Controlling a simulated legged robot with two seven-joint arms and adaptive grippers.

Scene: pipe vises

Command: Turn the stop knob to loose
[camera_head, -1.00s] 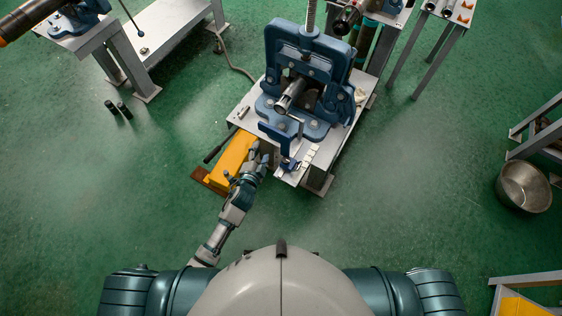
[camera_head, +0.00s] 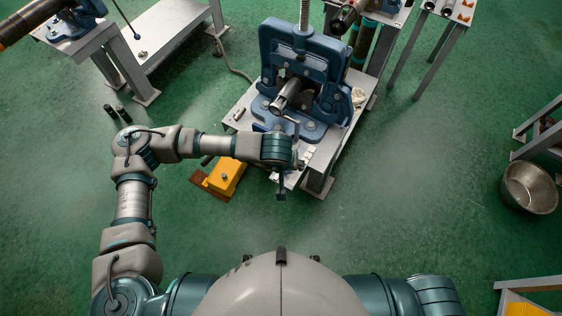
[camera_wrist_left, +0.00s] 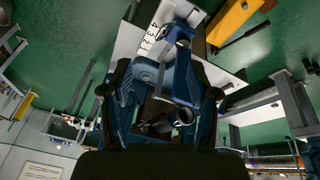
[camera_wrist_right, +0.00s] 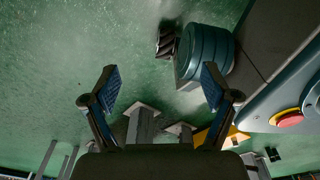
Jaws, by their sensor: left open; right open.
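The blue pipe vise (camera_head: 305,60) stands on a light metal table (camera_head: 240,112), with a grey pipe (camera_head: 285,95) in its middle. In the left wrist view a blue upright plate (camera_wrist_left: 182,78) stands before the vise. A small blue fitting (camera_wrist_left: 180,35), possibly the stop knob, lies beside a numbered white scale (camera_wrist_left: 155,38); which way it is turned cannot be told. My left gripper (camera_wrist_left: 165,95) is open and faces the plate; contact cannot be told. In the head view its wrist covers the fitting. My right gripper (camera_wrist_right: 158,82) is open and empty, over floor.
A yellow box (camera_head: 226,176) on a brown base sits on the floor left of the table. Other work tables stand at the back left (camera_head: 180,35) and back right (camera_head: 445,15). A metal bowl (camera_head: 530,188) is at the right.

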